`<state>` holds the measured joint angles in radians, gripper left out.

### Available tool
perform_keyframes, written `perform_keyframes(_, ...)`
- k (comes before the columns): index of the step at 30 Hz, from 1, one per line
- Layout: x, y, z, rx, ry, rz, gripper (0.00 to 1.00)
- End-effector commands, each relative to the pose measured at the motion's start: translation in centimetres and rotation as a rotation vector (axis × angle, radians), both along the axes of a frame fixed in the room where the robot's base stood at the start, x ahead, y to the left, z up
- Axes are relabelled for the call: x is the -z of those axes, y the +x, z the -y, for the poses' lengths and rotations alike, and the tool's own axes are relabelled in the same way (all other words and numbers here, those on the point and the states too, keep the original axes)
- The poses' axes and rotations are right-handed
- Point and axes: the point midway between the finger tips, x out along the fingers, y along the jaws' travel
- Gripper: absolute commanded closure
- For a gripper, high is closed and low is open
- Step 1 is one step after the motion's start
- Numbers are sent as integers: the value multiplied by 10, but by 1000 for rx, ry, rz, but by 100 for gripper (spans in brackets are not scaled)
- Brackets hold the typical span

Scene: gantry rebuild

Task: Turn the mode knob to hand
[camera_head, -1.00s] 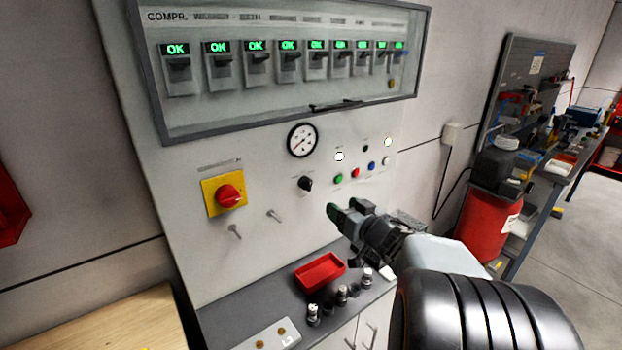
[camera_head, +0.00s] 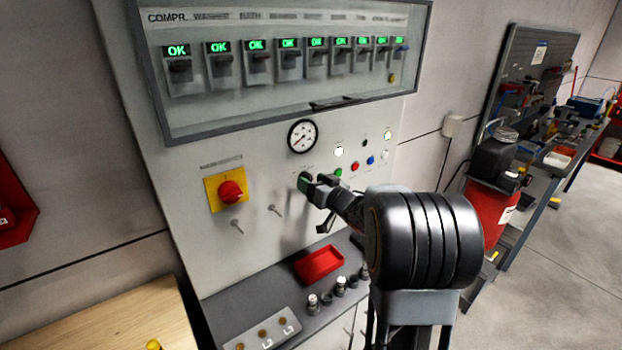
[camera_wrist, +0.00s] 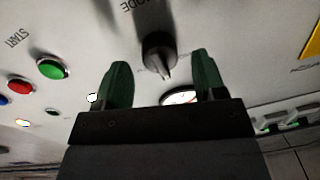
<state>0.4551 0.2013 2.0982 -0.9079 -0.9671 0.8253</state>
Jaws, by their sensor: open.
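The mode knob (camera_wrist: 159,52) is a small black knob with a pale pointer mark, on the white panel. In the wrist view it lies ahead of my gripper (camera_wrist: 162,82), roughly between the lines of the two green fingers, with the word MODE printed beside it. The fingers are apart and nothing is held between them. In the head view my gripper (camera_head: 317,182) is at the panel below the gauge and hides the knob. I cannot tell whether the fingers touch the knob.
A red-and-yellow switch (camera_head: 232,192) is left of my gripper. A gauge (camera_head: 302,136) is above it, and the green button (camera_wrist: 53,68) and red button (camera_wrist: 19,86) are beside it. A red tray (camera_head: 319,265) and several small parts lie on the ledge below.

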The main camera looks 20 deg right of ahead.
Motion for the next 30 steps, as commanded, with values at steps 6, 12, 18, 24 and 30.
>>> perform_keyframes(6,0,12,-3,0,0,0,36)
perform_keyframes(12,0,13,-4,0,-1,0,36)
perform_keyframes(18,0,13,-3,1,0,0,45)
perform_keyframes(24,0,12,-3,1,0,0,64)
perform_keyframes(30,0,12,-3,1,0,0,83)
